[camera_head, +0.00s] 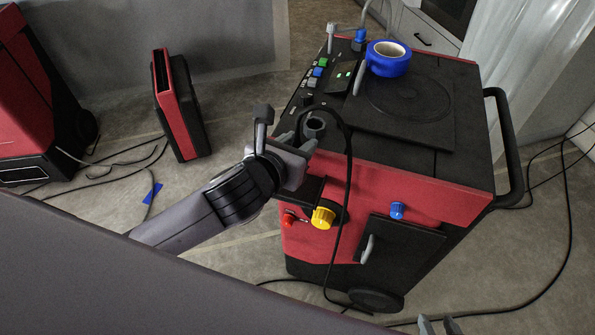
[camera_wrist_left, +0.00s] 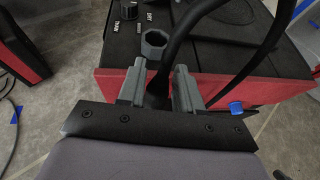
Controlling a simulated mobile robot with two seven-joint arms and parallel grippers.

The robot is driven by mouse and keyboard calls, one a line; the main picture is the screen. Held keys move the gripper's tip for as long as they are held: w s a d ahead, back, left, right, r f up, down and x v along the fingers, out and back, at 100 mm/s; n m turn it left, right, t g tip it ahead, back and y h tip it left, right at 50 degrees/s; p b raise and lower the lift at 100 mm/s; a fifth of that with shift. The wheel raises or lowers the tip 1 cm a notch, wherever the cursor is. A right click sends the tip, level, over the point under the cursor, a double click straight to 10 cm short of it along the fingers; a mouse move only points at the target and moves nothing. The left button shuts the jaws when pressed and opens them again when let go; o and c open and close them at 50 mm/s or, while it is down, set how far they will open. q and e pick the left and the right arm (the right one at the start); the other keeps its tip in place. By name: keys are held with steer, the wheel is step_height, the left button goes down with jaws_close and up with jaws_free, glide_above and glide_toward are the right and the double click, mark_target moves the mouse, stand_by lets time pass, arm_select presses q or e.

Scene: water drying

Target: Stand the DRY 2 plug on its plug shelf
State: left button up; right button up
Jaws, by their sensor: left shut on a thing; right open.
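My left gripper (camera_head: 286,138) is at the near left top edge of the red and black machine (camera_head: 400,180). It is shut on a black plug (camera_wrist_left: 158,92), mostly hidden between the fingers. A thick black cable (camera_head: 349,165) arches up from there and hangs down the machine's red front. I cannot tell which part is the plug shelf, and no DRY 2 label is readable. My right gripper (camera_head: 438,326) shows only its open fingertips at the bottom edge.
A blue tape roll (camera_head: 388,59) sits on the machine top. A yellow knob (camera_head: 323,217), a red knob (camera_head: 288,220) and a blue knob (camera_head: 397,210) stick out of the front. A red and black unit (camera_head: 178,105) stands left. Cables lie on the floor.

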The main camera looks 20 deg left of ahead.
arm_select(q)
steer(key=shift+f+b, duration=0.65)
steer(key=shift+f, duration=2.55)
steer(key=shift+f, duration=0.15)
steer(key=o, duration=1)
steer(key=shift+o, duration=0.2)
